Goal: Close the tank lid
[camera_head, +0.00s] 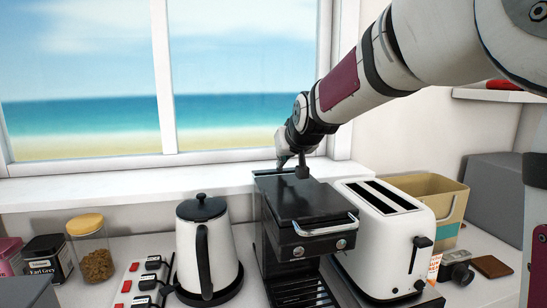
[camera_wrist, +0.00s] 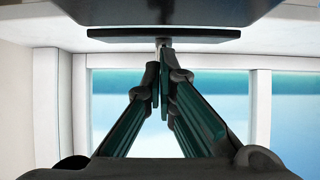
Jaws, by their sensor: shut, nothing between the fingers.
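The black coffee machine (camera_head: 312,205) stands on the counter below the window. The dark strip at its back top edge looks like the tank lid (camera_head: 267,172); my gripper partly hides it. My gripper (camera_head: 291,167) reaches down over the back of the machine, by this strip. In the wrist view, my gripper (camera_wrist: 163,52) is shut and empty, its fingertips close together. They meet or nearly meet the middle of a thin dark panel (camera_wrist: 115,36), likely the lid seen edge-on. The large dark shape (camera_wrist: 165,10) beyond is likely the machine body. I cannot tell the lid's exact angle.
A white toaster (camera_head: 378,255) stands close on the machine's right, and a kettle (camera_head: 205,240) on its left. The window sill (camera_head: 130,187) runs behind. A power strip (camera_head: 142,285), a jar (camera_head: 92,255) and a tan bin (camera_head: 430,195) are also on the counter.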

